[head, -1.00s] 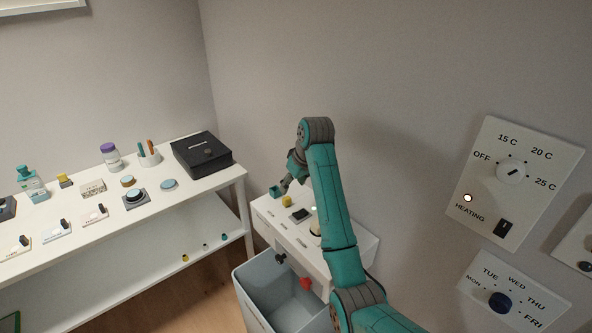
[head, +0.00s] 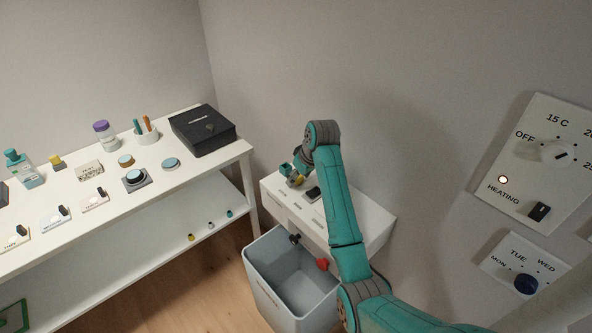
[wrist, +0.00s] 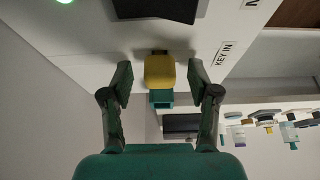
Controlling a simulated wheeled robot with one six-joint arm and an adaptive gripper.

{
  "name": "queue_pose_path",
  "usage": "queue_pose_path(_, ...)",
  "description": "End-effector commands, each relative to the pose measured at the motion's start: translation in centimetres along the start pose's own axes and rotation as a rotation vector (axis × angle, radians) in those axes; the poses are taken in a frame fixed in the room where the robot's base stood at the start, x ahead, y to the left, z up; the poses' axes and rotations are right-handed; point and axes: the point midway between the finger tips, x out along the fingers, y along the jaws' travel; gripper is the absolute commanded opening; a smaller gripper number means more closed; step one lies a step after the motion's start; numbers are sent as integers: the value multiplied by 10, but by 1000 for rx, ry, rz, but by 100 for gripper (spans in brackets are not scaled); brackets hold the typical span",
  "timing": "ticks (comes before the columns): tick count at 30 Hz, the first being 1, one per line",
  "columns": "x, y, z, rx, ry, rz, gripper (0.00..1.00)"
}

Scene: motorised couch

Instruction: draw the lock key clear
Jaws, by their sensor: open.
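A yellow block-shaped piece, likely the lock key (wrist: 159,71), stands on the white cabinet by a "KEY IN" label (wrist: 224,53) in the wrist view. In the head view the yellow key (head: 295,181) shows small under my gripper (head: 298,172). In the wrist view my gripper (wrist: 159,85) is open, with one finger on each side of the key and a gap showing on both sides. A teal piece (wrist: 161,98) lies just beyond the key. How the key sits in its lock is hidden.
The white cabinet (head: 368,217) also carries a black piece (head: 312,194) close to the key. A black knob (head: 294,238) and a red knob (head: 322,264) stick out of its front, above an open grey bin (head: 262,283). A cluttered shelf (head: 75,215) stands left.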

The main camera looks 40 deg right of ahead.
Motion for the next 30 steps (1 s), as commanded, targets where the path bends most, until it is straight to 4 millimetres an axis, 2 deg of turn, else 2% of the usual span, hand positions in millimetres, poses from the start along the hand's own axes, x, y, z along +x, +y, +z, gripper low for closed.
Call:
queue_pose_path(8,1,0,1,0,0,0,60)
queue_pose_path(11,1,0,1,0,0,0,38)
queue_pose_path(15,1,0,1,1,0,0,3)
queue_pose_path(16,1,0,1,1,0,0,0)
queue_pose_path(17,1,0,1,1,0,0,0)
queue_pose_path(18,1,0,1,1,0,0,25)
queue_pose_path(21,1,0,1,1,0,0,0)
queue_pose_path(30,-3,0,-1,0,1,0,0)
